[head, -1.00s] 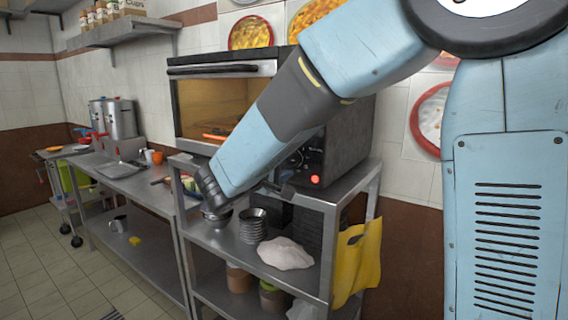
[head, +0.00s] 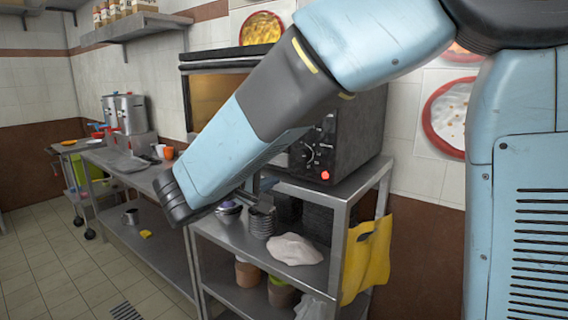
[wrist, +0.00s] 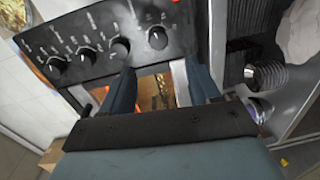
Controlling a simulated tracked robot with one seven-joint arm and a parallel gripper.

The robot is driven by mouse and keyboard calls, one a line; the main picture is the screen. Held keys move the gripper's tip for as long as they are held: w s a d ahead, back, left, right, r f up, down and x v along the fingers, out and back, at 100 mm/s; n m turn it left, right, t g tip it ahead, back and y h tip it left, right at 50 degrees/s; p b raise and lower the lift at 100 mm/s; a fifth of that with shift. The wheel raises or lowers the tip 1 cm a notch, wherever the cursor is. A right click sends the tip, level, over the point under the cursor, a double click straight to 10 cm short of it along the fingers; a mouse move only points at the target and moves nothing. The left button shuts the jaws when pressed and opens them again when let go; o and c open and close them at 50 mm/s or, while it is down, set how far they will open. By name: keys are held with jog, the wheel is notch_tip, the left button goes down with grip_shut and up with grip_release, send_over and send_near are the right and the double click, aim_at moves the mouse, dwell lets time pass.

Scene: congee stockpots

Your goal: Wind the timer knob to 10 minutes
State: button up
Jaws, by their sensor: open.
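The oven's dark control panel (wrist: 100,45) fills the upper left of the wrist view. It carries a row of several black knobs, among them one at the left (wrist: 57,65) and one at the right end (wrist: 157,38). I cannot read which one is the timer knob. My gripper (wrist: 160,84) is open, with two dark blue fingers apart and nothing between them. The fingers appear below the panel's right half, apart from the knobs. In the head view the oven (head: 355,130) stands behind my forearm, which hides much of its front and most of my gripper.
The oven sits on a steel shelf unit (head: 340,192). A stack of metal bowls (head: 262,222) and a white bag (head: 293,250) lie on the shelf close by. A yellow cloth (head: 368,258) hangs at the right. Open floor (head: 75,265) lies to the left.

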jog(key=shift+v, duration=1.9)
jog(key=s+d+f+m+g+y, duration=0.15)
jog(key=d+g, duration=0.25)
jog(key=d, duration=0.6)
jog(key=s+d+f+m+g, duration=0.2)
jog(key=d+g, duration=0.3)
jog(key=d, duration=0.4)
jog(key=s+d+f+m+y, duration=0.2)
jog(key=s+d+m+y, duration=0.4)
jog(key=s+d+y, duration=0.2)
jog(key=s+y, duration=0.1)
jog(key=s, duration=0.1)
jog(key=shift+s+t, duration=0.4)
